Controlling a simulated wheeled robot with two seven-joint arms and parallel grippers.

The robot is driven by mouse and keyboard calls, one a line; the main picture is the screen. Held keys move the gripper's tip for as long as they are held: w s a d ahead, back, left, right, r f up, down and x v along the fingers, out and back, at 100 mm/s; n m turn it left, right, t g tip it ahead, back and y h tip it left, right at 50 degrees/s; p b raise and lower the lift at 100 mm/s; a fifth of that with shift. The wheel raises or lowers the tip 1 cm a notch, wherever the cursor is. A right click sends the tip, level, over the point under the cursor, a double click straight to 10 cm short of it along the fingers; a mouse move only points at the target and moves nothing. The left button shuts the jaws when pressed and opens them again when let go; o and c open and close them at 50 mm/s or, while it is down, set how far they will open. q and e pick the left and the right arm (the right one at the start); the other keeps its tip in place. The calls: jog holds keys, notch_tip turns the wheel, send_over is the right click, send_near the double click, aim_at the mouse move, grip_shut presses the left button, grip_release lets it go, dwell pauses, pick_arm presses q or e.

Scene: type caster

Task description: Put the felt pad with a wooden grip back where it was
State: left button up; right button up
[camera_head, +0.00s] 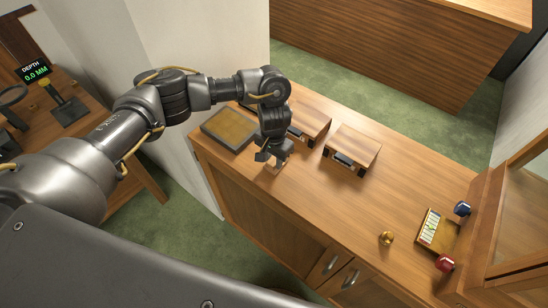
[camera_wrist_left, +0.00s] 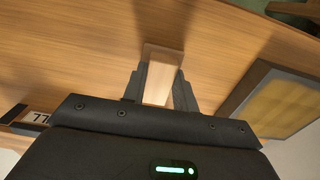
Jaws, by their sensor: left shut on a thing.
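My left gripper (camera_head: 270,158) is low over the left front part of the wooden counter and shut on a light wooden block, which I take for the grip of the felt pad (camera_head: 274,169). In the left wrist view the pale wooden grip (camera_wrist_left: 162,72) stands between the two dark fingers (camera_wrist_left: 160,88). The felt underside is hidden, and I cannot tell whether the pad touches the counter. My right gripper is not in view.
A dark-framed tray with a yellowish inside (camera_head: 207,126) lies just left of the gripper. Two wooden boxes (camera_head: 357,143) stand behind and to the right. A brass knob-like thing (camera_head: 387,238), a blue (camera_head: 462,208) and a red (camera_head: 445,263) item are further right. The counter's middle (camera_head: 330,205) is clear.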

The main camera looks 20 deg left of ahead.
aim_at(274, 160)
pick_arm(q)
jog(key=o, duration=0.9)
jog(key=shift+f, duration=0.1)
jog(key=shift+o, duration=0.2)
notch_tip(274, 160, up, 12)
jog(key=b, duration=0.1)
